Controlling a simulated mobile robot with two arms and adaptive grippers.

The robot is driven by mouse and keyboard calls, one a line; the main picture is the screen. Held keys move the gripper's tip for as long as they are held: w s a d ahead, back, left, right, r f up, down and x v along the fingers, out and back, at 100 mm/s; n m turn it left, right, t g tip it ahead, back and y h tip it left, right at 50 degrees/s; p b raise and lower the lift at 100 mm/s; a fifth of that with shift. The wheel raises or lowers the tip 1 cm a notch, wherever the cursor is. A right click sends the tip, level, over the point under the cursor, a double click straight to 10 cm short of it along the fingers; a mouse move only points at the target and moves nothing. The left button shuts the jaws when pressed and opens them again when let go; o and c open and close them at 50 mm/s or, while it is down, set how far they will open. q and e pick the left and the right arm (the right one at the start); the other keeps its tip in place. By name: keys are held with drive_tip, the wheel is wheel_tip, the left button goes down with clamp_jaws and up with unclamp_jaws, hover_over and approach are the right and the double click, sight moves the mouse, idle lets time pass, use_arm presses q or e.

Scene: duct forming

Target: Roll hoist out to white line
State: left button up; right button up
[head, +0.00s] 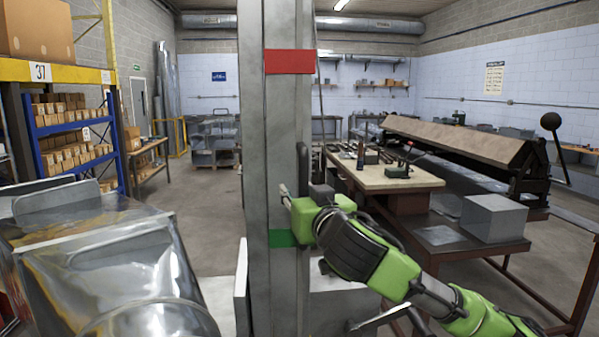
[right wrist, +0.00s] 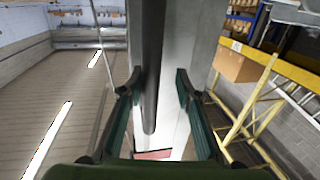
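The hoist shows as a tall grey mast (head: 265,130) in the middle of the head view, with a red band (head: 289,61) high up and a green band (head: 284,238) lower down. My right gripper (head: 300,200) is at the mast, just above the green band. In the right wrist view its two dark fingers (right wrist: 158,88) are spread apart. A dark upright bar (right wrist: 151,60) lies between them in the picture, with the mast behind; I cannot tell whether a finger touches it. The hoist's base is largely hidden. No white floor line shows. My left gripper is out of view.
Shiny sheet-metal ductwork (head: 110,265) fills the left foreground. A workbench (head: 379,181) with tools, a grey metal box (head: 493,218) and a long bending machine (head: 450,137) stand at right. Blue shelving (head: 40,130) stands at left. Open floor (head: 210,200) lies behind the mast at left.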

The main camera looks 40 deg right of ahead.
drive_tip(key=r, duration=0.8)
drive_tip(key=shift+d+r, duration=0.2)
drive_tip(key=shift+r, duration=0.1)
drive_tip(key=shift+s+d+r, duration=0.1)
drive_tip(key=shift+d+r, duration=0.1)
drive_tip(key=shift+r, duration=0.3)
drive_tip(key=shift+w+a+f+g, duration=0.1)
drive_tip(key=shift+f+g, duration=0.05)
drive_tip(key=shift+f, duration=0.3)
drive_tip(key=shift+w+f+g, duration=0.1)
drive_tip(key=shift+f+g, duration=0.05)
drive_tip(key=shift+f, duration=0.25)
drive_tip(key=shift+s+a+f, duration=0.2)
drive_tip(key=shift+s+a, duration=0.15)
drive_tip(key=shift+s, duration=0.1)
drive_tip(key=shift+a+v, duration=0.2)
drive_tip(key=shift+v, duration=1.9)
drive_tip(key=b, duration=0.4)
approach(300, 158)
drive_tip(key=v, duration=0.3)
drive_tip(key=f+v, duration=0.1)
drive_tip(key=v, duration=0.1)
